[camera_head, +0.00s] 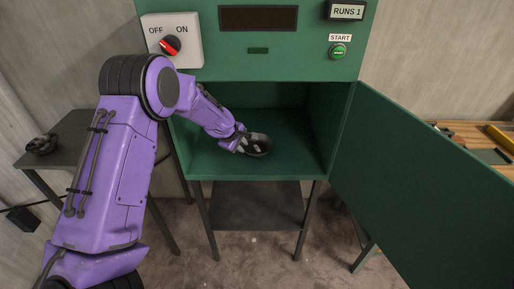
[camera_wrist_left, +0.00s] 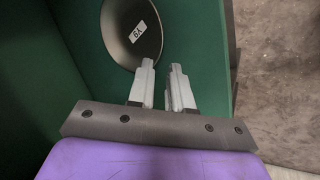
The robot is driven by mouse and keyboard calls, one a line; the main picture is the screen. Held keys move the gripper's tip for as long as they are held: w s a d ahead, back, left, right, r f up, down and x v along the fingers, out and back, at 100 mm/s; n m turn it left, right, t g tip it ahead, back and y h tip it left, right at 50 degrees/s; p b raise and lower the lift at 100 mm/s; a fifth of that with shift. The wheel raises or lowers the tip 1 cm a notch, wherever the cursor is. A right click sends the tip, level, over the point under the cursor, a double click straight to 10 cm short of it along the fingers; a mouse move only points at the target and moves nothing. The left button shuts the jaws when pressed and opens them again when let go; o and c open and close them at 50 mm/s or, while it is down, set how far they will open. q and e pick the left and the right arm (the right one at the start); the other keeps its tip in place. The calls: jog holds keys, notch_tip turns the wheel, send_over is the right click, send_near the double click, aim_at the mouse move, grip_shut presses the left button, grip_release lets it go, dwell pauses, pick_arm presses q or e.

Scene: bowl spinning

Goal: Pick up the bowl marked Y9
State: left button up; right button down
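The dark round bowl (camera_head: 260,146) sits on the floor of the green cabinet's open chamber. In the left wrist view the bowl (camera_wrist_left: 125,20) has a white label that reads Y9, seen upside down. My left gripper (camera_head: 243,146) is inside the chamber at the bowl's left side. In the left wrist view its two pale fingers (camera_wrist_left: 162,66) stand apart with a narrow empty gap. The left fingertip overlaps the bowl's near rim; I cannot tell whether it touches. My right gripper is not in view.
The green cabinet (camera_head: 195,158) has chamber walls close around my left arm. Its door (camera_head: 420,180) stands open to the right. Above are an OFF/ON switch (camera_head: 172,45) and a START button (camera_head: 338,50). A dark side table (camera_head: 70,155) is at the left, a wooden bench (camera_head: 465,132) at the right.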

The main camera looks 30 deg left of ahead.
aim_at(257, 147)
pick_arm(q)
jog(key=p+x, duration=0.2)
jog(key=x, duration=0.6)
jog(key=shift+w+f, duration=0.25)
jog(key=shift+w, duration=0.05)
jog(key=shift+w+f, duration=0.15)
jog(key=shift+f, duration=0.1)
jog(key=shift+d, duration=0.1)
grip_shut()
